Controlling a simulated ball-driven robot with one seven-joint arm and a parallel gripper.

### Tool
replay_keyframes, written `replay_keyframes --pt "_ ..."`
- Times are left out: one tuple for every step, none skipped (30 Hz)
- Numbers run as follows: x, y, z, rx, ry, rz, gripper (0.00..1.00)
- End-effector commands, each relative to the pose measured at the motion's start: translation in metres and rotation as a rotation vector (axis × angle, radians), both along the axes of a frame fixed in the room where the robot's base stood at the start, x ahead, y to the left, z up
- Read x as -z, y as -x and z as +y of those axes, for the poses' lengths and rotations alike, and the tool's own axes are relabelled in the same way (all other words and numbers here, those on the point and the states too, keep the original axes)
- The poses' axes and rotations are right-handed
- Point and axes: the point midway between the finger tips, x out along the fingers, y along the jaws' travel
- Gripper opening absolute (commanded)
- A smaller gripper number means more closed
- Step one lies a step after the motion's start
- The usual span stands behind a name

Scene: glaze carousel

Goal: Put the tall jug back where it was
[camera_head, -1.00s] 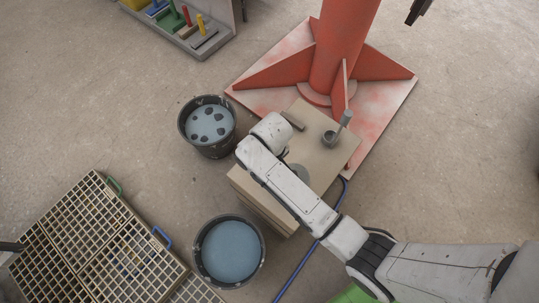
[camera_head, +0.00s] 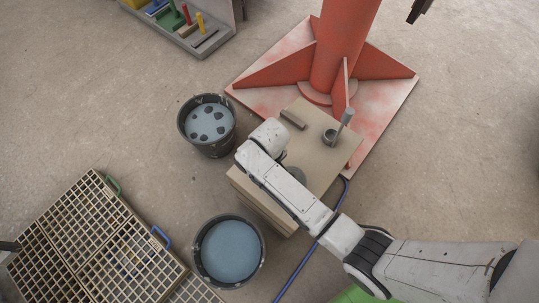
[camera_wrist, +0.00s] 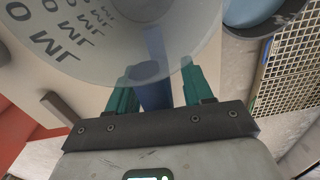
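A translucent jug (camera_wrist: 100,35) with dark volume markings fills the top of the wrist view. Its blue handle (camera_wrist: 154,85) stands between the two teal fingers of my gripper (camera_wrist: 160,76). The fingers are apart, with a gap between the handle and the right finger, so the gripper is open around it. In the head view my arm hides the gripper and most of the jug; a grey round piece (camera_head: 297,175) shows beside my arm on the beige block. I cannot tell the jug's height.
The beige block (camera_head: 315,160) also bears a grey bar (camera_head: 294,119) and a small grey cup with a tool in it (camera_head: 330,136). A red column base (camera_head: 270,85) stands behind. Two dark buckets (camera_head: 184,132) (camera_head: 196,262) and grid racks (camera_head: 95,235) are left.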

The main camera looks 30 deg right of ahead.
Motion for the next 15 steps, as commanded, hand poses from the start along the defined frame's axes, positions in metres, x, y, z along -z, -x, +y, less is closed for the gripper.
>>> replay_keyframes --pt "0.0 0.0 0.0 0.0 0.0 0.0 0.51" --pt "0.0 0.0 0.0 0.0 0.0 0.0 0.51" --pt "0.0 0.0 0.0 0.0 0.0 0.0 0.51" --pt "0.0 0.0 0.0 0.0 0.0 0.0 0.51" --pt "0.0 0.0 0.0 0.0 0.0 0.0 0.51" --pt "0.0 0.0 0.0 0.0 0.0 0.0 0.51" --pt "-0.001 0.0 0.0 0.0 0.0 0.0 0.51" --pt "-0.003 0.0 0.0 0.0 0.0 0.0 0.51" --pt "-0.005 0.0 0.0 0.0 0.0 -0.001 0.51" --pt "-0.008 0.0 0.0 0.0 0.0 -0.002 0.51" --pt "-0.012 -0.001 0.0 0.0 -0.001 -0.003 0.51" --pt "-0.017 -0.001 0.0 0.0 -0.001 -0.003 0.51" --pt "-0.023 -0.001 0.0 0.0 0.0 -0.002 0.51" --pt "-0.028 -0.001 0.0 0.0 -0.001 -0.004 0.51" --pt "-0.036 -0.001 0.0 0.0 -0.001 -0.003 0.51"
